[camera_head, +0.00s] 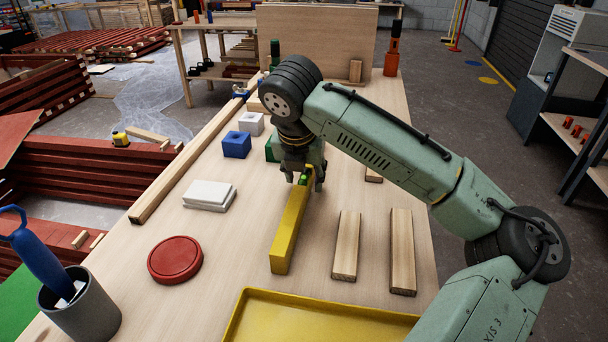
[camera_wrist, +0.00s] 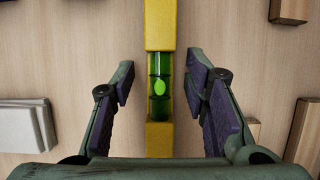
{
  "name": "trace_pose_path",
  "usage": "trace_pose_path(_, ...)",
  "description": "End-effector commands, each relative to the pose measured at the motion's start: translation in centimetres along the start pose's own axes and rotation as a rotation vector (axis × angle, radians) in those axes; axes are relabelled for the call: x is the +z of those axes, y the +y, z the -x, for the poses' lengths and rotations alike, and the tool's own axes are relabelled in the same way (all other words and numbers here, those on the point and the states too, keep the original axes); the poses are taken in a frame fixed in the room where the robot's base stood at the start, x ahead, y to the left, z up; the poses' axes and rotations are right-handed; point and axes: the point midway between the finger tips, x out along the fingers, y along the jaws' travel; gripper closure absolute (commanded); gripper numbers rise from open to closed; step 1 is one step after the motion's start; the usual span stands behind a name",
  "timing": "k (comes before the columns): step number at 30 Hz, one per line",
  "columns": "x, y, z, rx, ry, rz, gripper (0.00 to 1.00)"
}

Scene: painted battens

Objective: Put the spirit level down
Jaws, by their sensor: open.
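The yellow spirit level (camera_head: 289,231) lies on the wooden workbench, its long side running from near the tray toward my gripper. Its green vial with a bubble (camera_wrist: 159,87) shows in the wrist view, between yellow end parts. My gripper (camera_head: 302,181) is over the far part of the level. In the wrist view my gripper (camera_wrist: 162,95) is open, with one finger on each side of the level and a visible gap on both sides. The far end of the level is partly hidden behind my gripper in the head view.
Wooden battens (camera_head: 346,245) lie to the right of the level. A yellow tray (camera_head: 320,318) is at the near edge. A red round lid (camera_head: 175,260), a white block (camera_head: 209,195) and a blue block (camera_head: 237,145) are to the left. Bare bench lies between.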

Motion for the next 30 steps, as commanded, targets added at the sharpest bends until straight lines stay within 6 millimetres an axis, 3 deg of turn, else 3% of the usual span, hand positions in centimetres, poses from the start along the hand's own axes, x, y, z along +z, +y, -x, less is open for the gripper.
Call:
trace_pose_path(18, 0.1, -0.1, 11.0, -0.002, -0.002, 0.0, 0.59)
trace_pose_path(30, 0.1, 0.0, 12.1, 0.0, 0.001, 0.0, 0.59)
